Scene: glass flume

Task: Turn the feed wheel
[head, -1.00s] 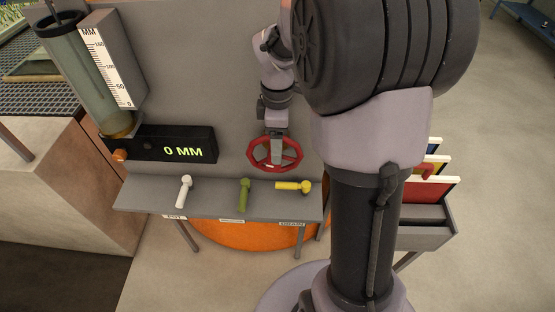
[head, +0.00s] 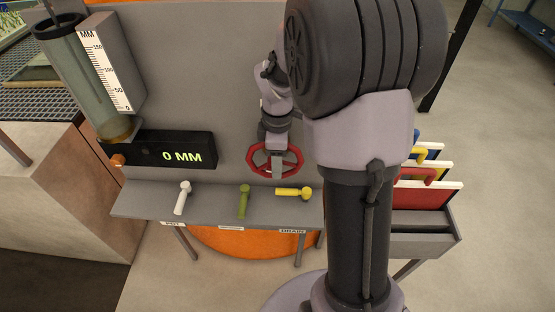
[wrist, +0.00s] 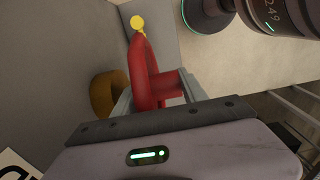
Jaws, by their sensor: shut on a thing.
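The red feed wheel (head: 291,158) stands out from the grey panel, above the shelf. My gripper (head: 277,165) reaches down to it from above and is shut on its rim. In the wrist view the red rim (wrist: 147,75) passes between the two fingers of my gripper (wrist: 155,98). A brown round part (wrist: 107,95) shows beside the wheel there. The far side of the wheel is partly hidden by my gripper in the head view.
The shelf below holds a white lever (head: 182,198), a green lever (head: 244,201) and a yellow lever (head: 293,193). A display (head: 182,156) reads 0 MM beside a clear gauge tube (head: 90,90). Coloured panels (head: 428,198) stand in a grey rack at right.

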